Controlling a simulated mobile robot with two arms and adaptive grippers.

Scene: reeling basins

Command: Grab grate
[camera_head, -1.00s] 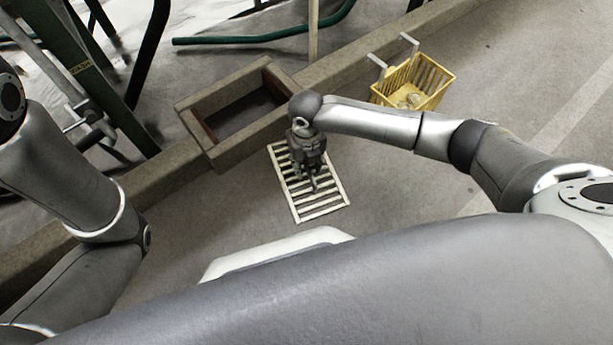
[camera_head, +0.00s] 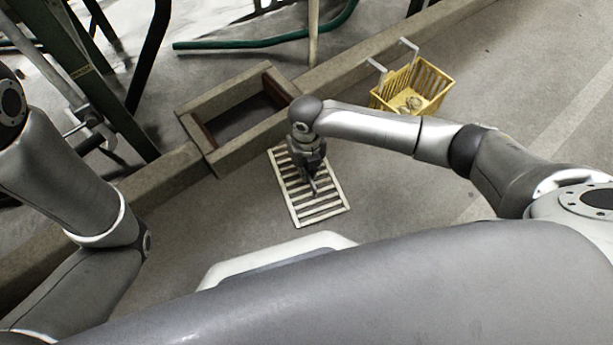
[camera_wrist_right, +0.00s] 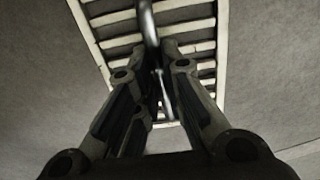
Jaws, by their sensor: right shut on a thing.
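The grate (camera_head: 330,209), a pale slatted rectangle, lies in front of the rectangular basin in the head view. My right gripper (camera_head: 313,183) is over the middle of the grate, pointing down. In the right wrist view the grate (camera_wrist_right: 203,30) spreads beyond the fingers, and my right gripper (camera_wrist_right: 162,85) is shut on a thin grey bar-like part that rises at the grate's middle. Whether the grate touches the floor or is slightly raised cannot be told. My left arm shows at the left of the head view, but its gripper is out of view.
The open stone basin (camera_head: 222,158) with a dark inside stands behind the grate, against a long low kerb (camera_head: 350,62). A yellow basket (camera_head: 432,78) with pale contents hangs at the kerb to the right. The grey floor (camera_head: 400,195) right of the grate is clear.

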